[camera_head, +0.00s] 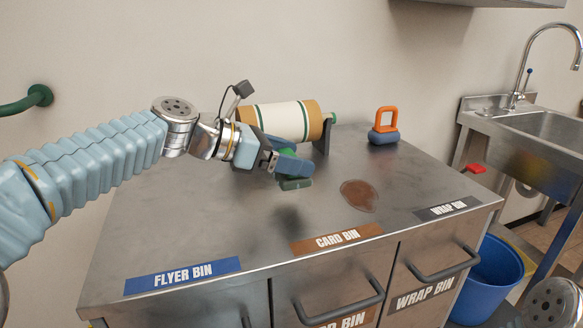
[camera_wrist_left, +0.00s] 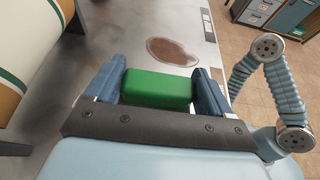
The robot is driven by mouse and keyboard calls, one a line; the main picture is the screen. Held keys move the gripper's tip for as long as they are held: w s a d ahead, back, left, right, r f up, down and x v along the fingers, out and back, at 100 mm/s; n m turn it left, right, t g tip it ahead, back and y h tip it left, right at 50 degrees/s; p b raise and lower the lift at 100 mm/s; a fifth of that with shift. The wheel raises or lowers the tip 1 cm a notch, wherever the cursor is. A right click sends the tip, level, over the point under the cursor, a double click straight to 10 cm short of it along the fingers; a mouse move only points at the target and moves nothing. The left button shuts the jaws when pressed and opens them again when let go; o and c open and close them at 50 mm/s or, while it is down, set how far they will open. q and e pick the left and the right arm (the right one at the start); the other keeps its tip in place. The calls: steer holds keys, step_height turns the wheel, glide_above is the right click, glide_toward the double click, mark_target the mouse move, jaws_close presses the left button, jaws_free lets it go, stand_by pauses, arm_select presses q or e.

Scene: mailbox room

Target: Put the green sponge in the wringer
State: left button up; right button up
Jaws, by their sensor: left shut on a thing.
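The green sponge (camera_wrist_left: 157,89) is a small green block between the two blue fingers of my left gripper (camera_wrist_left: 155,88) in the left wrist view. In the head view my left gripper (camera_head: 290,172) is shut on the sponge (camera_head: 294,184) and holds it above the steel counter, with a shadow below. A cream roll with green stripes and tan ends (camera_head: 285,120) lies on a dark stand behind the gripper. I cannot tell whether any part here is the wringer; a blue bucket (camera_head: 490,280) stands on the floor at the right. My right gripper is not in view.
A brown stain (camera_head: 359,195) lies on the counter (camera_head: 230,225), right of the sponge. A blue block with an orange handle (camera_head: 384,127) stands at the back right. A sink (camera_head: 540,130) with a red item (camera_head: 476,169) on its edge is at the right. The counter's front left is clear.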

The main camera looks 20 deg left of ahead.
mark_target(283, 180)
arm_select(q)
steer(key=s+r, duration=0.4)
steer(key=r, duration=0.1)
steer(key=shift+p, duration=0.3)
steer(key=s+r, duration=0.3)
steer(key=s, duration=0.5)
steer(key=shift+s+r, duration=0.2)
steer(key=shift+s, duration=0.2)
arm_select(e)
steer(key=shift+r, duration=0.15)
arm_select(q)
steer(key=shift+a, duration=0.1)
